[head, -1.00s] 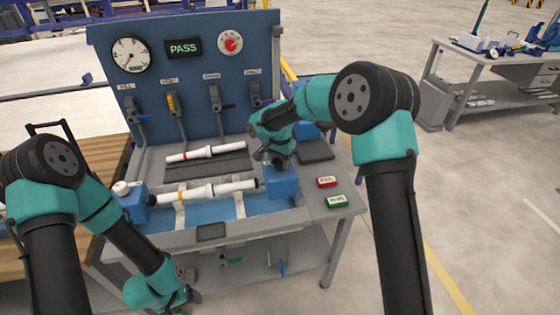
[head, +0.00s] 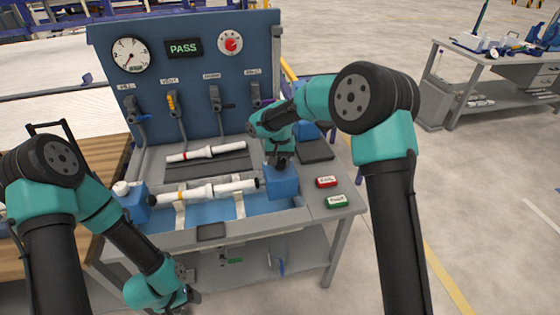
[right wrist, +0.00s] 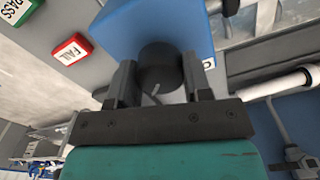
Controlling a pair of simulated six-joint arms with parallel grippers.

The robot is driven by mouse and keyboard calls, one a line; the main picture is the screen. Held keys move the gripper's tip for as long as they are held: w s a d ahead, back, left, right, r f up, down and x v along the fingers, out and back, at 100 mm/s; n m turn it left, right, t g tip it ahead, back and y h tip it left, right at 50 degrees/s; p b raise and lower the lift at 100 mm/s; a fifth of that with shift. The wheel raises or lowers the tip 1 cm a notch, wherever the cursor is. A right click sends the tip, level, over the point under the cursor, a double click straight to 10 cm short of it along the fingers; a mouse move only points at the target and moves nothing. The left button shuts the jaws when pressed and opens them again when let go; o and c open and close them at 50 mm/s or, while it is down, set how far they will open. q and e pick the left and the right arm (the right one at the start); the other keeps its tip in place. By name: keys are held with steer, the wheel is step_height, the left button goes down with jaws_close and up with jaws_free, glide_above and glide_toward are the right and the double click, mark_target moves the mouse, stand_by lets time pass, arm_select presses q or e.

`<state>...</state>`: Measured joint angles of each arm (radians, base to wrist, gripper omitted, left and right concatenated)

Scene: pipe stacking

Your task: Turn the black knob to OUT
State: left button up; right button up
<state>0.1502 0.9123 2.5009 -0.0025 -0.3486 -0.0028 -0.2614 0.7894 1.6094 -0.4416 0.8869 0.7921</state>
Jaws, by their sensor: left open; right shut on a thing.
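The black knob (right wrist: 160,66) sits on a blue block (head: 282,183) at the right end of the test bench; the block also fills the top of the right wrist view (right wrist: 150,25). My right gripper (head: 280,163) is over the block, with its fingers shut on either side of the knob. A pale pointer line shows on the knob, slanting slightly. A white label with part of one letter shows on the block beside the knob; the OUT marking is not readable. In the head view the gripper hides the knob. My left gripper (head: 180,300) is open and empty, low in front of the bench.
A white pipe (head: 205,191) lies along the bench trough, left of the blue block. Another pipe (head: 205,153) lies behind. Red FAIL (head: 327,182) and green PASS (head: 337,201) buttons sit to the right. The gauge panel (head: 190,80) stands behind, its display reading PASS.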

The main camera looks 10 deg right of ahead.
steer(key=n, duration=1.4)
steer(key=shift+n, duration=0.3)
steer(key=n, duration=0.4)
steer(key=shift+n, duration=0.3)
steer(key=n, duration=0.4)
steer(key=shift+n, duration=0.4)
steer(key=o, duration=0.9)
